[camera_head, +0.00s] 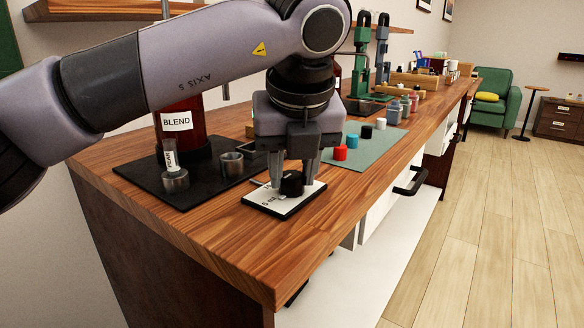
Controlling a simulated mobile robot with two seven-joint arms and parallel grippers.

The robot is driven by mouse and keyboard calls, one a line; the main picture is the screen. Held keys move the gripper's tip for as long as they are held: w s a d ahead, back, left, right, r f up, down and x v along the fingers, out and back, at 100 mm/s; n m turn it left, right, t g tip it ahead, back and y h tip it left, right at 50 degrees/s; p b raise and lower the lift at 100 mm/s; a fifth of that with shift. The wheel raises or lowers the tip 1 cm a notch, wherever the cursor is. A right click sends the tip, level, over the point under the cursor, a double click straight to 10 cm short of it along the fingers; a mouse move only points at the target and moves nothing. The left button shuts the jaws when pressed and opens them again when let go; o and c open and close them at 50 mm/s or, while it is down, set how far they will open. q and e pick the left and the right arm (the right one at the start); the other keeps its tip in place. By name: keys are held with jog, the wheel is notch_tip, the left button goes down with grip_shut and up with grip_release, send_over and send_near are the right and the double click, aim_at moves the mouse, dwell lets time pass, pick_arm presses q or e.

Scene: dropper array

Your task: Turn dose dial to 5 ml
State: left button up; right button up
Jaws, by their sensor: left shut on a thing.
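The dose dial (291,183) is a black knob on a white plate (266,203) with dark markings, near the front edge of the wooden counter. My left gripper (293,180) points down over the plate, its fingers on either side of the knob, shut on it. The marking at the plate's left is too small to read, and part of the scale is hidden behind the knob and fingers. I cannot tell which value the dial points to. My right gripper is not in view.
A black tray (190,192) at left holds a red bottle labelled BLEND (178,122), a labelled vial (170,157) and an empty metal cup (232,163). A green mat (372,148) carries red, blue, black and white caps. Several jars and green and blue presses stand farther back.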

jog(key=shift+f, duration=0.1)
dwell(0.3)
pick_arm(q)
jog(key=o, duration=1)
jog(key=shift+r, duration=0.1)
jog(key=shift+s+r, duration=0.1)
jog(key=shift+r, duration=0.15)
jog(key=p+v, duration=0.1)
jog(key=v, duration=0.4)
jog(key=shift+r, duration=0.2)
jog(key=shift+s+r, duration=0.35)
jog(key=shift+r, duration=0.15)
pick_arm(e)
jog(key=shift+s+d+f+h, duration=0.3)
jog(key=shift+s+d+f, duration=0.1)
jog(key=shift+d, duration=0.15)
